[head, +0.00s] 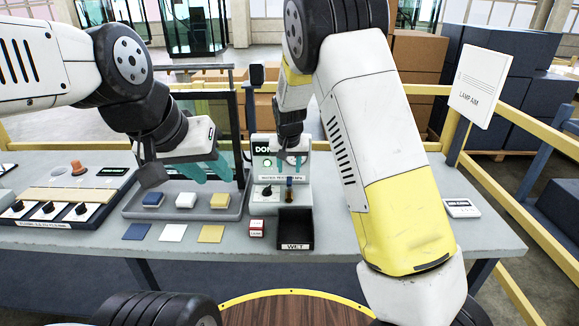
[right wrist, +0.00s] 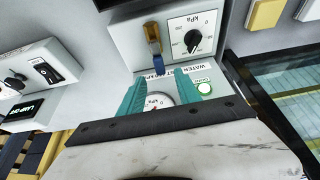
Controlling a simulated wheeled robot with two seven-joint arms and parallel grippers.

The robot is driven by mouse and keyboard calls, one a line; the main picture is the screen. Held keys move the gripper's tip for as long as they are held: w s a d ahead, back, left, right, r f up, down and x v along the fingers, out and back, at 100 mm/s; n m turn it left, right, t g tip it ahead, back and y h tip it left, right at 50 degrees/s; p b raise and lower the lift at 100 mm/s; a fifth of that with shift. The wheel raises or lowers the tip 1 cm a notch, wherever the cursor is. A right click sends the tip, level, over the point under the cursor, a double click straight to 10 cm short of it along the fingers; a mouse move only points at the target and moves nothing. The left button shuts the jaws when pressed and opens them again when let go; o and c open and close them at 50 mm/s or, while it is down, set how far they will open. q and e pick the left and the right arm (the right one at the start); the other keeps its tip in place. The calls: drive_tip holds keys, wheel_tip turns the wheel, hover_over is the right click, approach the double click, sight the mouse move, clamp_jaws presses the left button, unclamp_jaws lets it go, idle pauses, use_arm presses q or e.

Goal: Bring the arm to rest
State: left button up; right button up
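My right gripper (head: 291,152) hangs before the panel of the water test unit (head: 262,173), partly hidden by its own wrist in the head view. In the right wrist view its two teal fingers (right wrist: 160,84) are apart with nothing between the tips; a round gauge (right wrist: 158,102) shows behind them. A lever with a blue tip (right wrist: 153,47) stands just beyond the fingertips, apart from them; it also shows in the head view (head: 290,187). My left gripper (head: 208,169) is above the grey tray (head: 168,213), its teal fingers apart and empty.
The tray holds blue, white and yellow blocks; matching flat squares lie before it. A black WET bin (head: 295,230) and a small red-and-white box (head: 256,228) are at the bench front. The bench's right part is mostly clear.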

drive_tip(key=shift+v, duration=0.85)
drive_tip(key=s+d+r+y, duration=0.3)
drive_tip(key=s+d+r, duration=0.7)
drive_tip(key=s+r, duration=0.5)
drive_tip(key=s+d+r, duration=0.1)
drive_tip(key=s+d, duration=0.1)
drive_tip(key=s, duration=0.7)
drive_tip(key=s+d+r+t, duration=0.1)
drive_tip(key=s+d+r, duration=0.1)
drive_tip(key=s, duration=0.7)
drive_tip(key=shift+s+d+t+h, duration=0.2)
drive_tip(key=shift+d+t+h, duration=0.15)
drive_tip(key=shift+d, duration=0.2)
